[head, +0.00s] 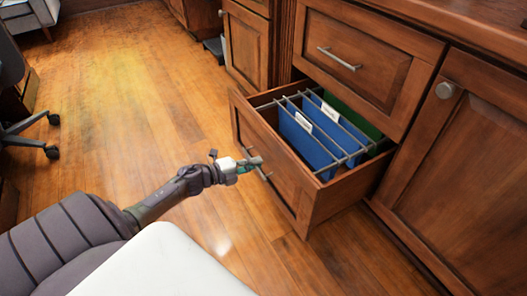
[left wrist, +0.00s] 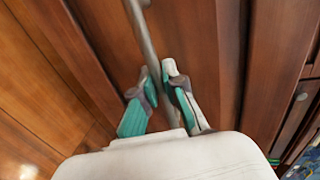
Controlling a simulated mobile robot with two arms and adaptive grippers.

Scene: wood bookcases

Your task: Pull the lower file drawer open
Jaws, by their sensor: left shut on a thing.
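The lower file drawer (head: 275,172) stands pulled out from the wood cabinet, with blue and green hanging folders (head: 310,135) on metal rails inside. Its bar handle (head: 264,174) is on the front panel. My left gripper (head: 252,163) is at this handle, with its fingers shut around the bar. In the left wrist view, the handle bar (left wrist: 146,42) runs between the two teal-padded fingers (left wrist: 158,82). Part of the handle is hidden by the gripper. My right gripper is not in view.
The upper drawer (head: 365,55) above is closed. An office chair (head: 30,135) stands at the far left. The wood floor (head: 120,100) between is clear.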

